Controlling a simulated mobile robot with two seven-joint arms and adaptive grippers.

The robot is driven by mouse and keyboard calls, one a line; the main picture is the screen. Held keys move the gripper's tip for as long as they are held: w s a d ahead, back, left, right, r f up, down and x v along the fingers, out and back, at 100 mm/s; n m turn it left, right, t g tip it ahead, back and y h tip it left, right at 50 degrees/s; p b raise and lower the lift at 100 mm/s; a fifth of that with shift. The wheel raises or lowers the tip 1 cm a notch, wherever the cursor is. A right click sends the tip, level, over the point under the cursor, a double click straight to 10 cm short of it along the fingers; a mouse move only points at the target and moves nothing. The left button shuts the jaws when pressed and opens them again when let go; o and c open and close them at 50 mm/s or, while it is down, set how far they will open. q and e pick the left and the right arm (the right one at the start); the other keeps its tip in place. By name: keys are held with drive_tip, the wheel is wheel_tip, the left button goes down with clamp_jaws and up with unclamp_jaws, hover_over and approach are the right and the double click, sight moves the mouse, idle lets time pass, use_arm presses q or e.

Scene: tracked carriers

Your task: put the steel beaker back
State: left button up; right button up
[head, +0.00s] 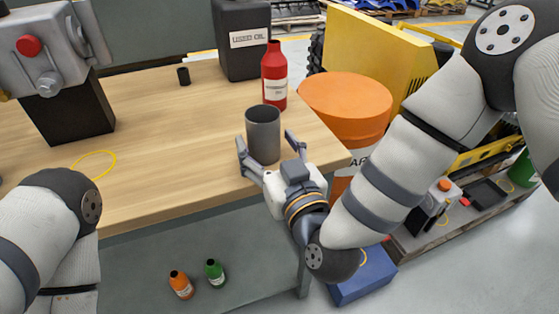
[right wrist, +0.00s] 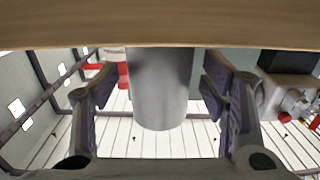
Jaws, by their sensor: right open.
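The steel beaker (head: 263,136), a grey open-topped cylinder, stands upright on the wooden bench top (head: 180,125) near its right front edge. My right gripper (head: 266,143) is open at the beaker, with one finger on each side of it. In the right wrist view the beaker (right wrist: 160,88) shows between the two spread fingers (right wrist: 160,92), with gaps on both sides. A thin yellow ring (head: 97,164) lies on the bench at the left, with nothing standing in it. My left arm shows at the lower left, but its gripper is out of the picture.
A red bottle (head: 274,78) stands just behind the beaker. A black used-oil can (head: 242,40) and a small dark cylinder (head: 183,76) stand farther back. A grey machine (head: 55,60) is at the left. An orange drum (head: 345,105) stands beyond the right edge. The middle bench is clear.

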drive_tip(key=v, duration=1)
drive_tip(key=s+d+f+g+h, duration=0.1)
drive_tip(key=s+d+f+g, duration=0.3)
drive_tip(key=f, duration=0.4)
drive_tip(key=s+d+f+m+g+h, duration=0.1)
drive_tip(key=s+f+g, duration=0.3)
drive_tip(key=s+f, duration=0.35)
drive_tip(key=s+d+f+g+h, duration=0.1)
drive_tip(key=s+d+f+g, duration=0.3)
drive_tip(key=f, duration=0.4)
drive_tip(key=s+d+f+m+g+h, duration=0.15)
drive_tip(key=s+d+g, duration=0.35)
drive_tip(key=s, duration=0.7)
drive_tip(key=s+d+f+m+g+h, duration=0.15)
drive_tip(key=s+d+g, duration=0.25)
drive_tip(key=s, duration=0.8)
use_arm(q)
drive_tip(key=w+r+t+p, duration=0.2)
drive_tip(key=w+r+p, duration=0.2)
drive_tip(key=w+r, duration=0.1)
use_arm(e)
drive_tip(key=w+r+t, duration=0.1)
drive_tip(key=w+r, duration=0.3)
drive_tip(key=w, duration=0.1)
drive_tip(key=shift+d+t, duration=0.2)
drive_tip(key=shift+t, duration=0.1)
